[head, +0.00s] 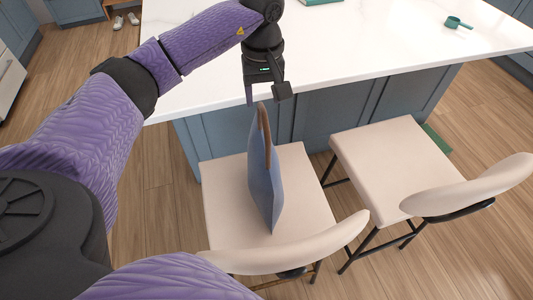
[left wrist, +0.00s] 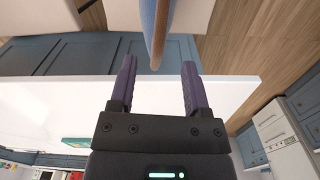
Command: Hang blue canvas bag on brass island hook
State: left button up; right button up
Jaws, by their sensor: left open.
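The blue canvas bag (head: 264,178) stands upright on the seat of the left chair, its brown handle (head: 265,130) sticking up. My left gripper (head: 265,97) is open just above the handle, near the island's edge. In the left wrist view the bag (left wrist: 158,22) is at the top, and the handle's end (left wrist: 155,62) lies between and just beyond the open fingers (left wrist: 156,80), apparently touching neither. I cannot make out the brass island hook in either view. My right gripper is not in view.
The white island top (head: 370,45) overhangs blue panels behind the chairs. The left chair (head: 225,190) has a low curved back on the near side. A second cream chair (head: 385,160) stands to its right. A green scoop (head: 457,23) lies on the island.

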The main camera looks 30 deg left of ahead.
aim_at(264, 109)
pick_arm(q)
jog(key=f, duration=0.5)
jog(key=shift+w+a+f+b, duration=0.15)
jog(key=shift+w+f+b, duration=0.05)
jog(key=shift+b, duration=0.1)
grip_shut()
jog(key=shift+w+r, duration=0.1)
jog(key=shift+r, duration=0.05)
dwell(0.8)
